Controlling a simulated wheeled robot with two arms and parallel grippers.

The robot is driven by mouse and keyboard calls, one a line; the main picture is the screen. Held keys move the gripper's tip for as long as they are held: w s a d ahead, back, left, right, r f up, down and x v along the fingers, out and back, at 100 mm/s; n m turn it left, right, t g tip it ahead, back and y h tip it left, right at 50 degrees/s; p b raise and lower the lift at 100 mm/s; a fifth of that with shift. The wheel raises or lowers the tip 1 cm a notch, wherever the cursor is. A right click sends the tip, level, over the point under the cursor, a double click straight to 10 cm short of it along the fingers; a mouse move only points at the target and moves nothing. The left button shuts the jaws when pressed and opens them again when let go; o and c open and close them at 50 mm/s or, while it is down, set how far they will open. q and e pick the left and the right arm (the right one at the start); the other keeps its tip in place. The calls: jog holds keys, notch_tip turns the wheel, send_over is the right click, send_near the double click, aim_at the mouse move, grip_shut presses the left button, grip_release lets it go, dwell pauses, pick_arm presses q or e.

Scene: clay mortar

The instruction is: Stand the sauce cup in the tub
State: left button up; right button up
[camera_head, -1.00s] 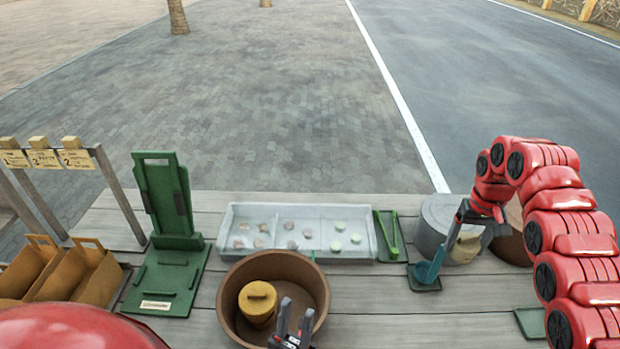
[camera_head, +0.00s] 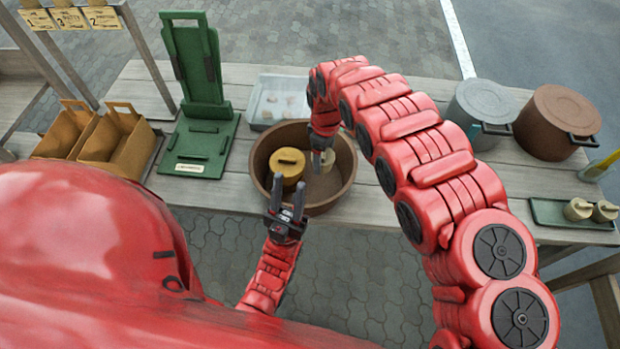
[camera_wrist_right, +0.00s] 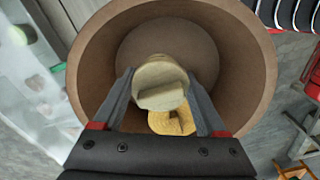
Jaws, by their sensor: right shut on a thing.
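The tub (camera_head: 340,192) is a wide round brown bowl near the table's front edge. My right gripper (camera_wrist_right: 160,74) is shut on the sauce cup (camera_wrist_right: 160,88), a pale beige lidded cup with a ridge on its lid. In the head view the sauce cup (camera_head: 327,163) shows within the tub's rim, right of a yellow lidded container (camera_head: 288,165) in the tub. I cannot tell whether the cup touches the tub floor. In the wrist view it partly hides the yellow container (camera_wrist_right: 172,122). My left gripper (camera_head: 287,196) is open and empty at the tub's front rim.
A green stand (camera_head: 200,130) and brown carriers (camera_head: 115,140) are to the left. A pale tray (camera_head: 270,100) lies behind the tub. A grey pot (camera_head: 483,108) and brown pot (camera_head: 557,120) are at right. A green tray (camera_head: 550,212) holds similar beige cups.

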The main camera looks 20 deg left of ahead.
jog(key=shift+o, duration=0.2)
notch_tip(320, 180, down, 6)
jog(key=shift+f+p, duration=0.1)
jog(key=shift+p, duration=0.5)
notch_tip(320, 180, down, 2)
jog(key=shift+f+b, duration=0.15)
jog(key=shift+b, duration=0.25)
jog(key=shift+d+f, duration=0.1)
jog(key=shift+f, duration=0.15)
